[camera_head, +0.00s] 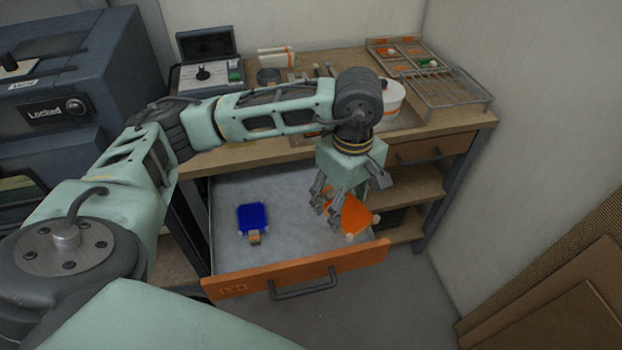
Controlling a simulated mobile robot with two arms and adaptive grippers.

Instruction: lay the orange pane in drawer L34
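Drawer L34 (335,263) is pulled out below the bench; its orange front has a dark handle and a small label, only partly readable. My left gripper (333,207) points down over the right front part of the drawer. The orange pane (356,214), roughly triangular with pale corner bits, shows right at its fingertips, near the drawer's right wall. The gripper hides part of the pane. I cannot tell whether the fingers grip it or whether it touches the drawer floor. My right gripper is not in view.
A blue pane (253,219) with a tan tab lies in the drawer's left half. The drawer floor between the panes is clear. The bench (430,131) above holds a wire rack (440,87), a white pot (392,97) and a tray of coloured pieces (400,53).

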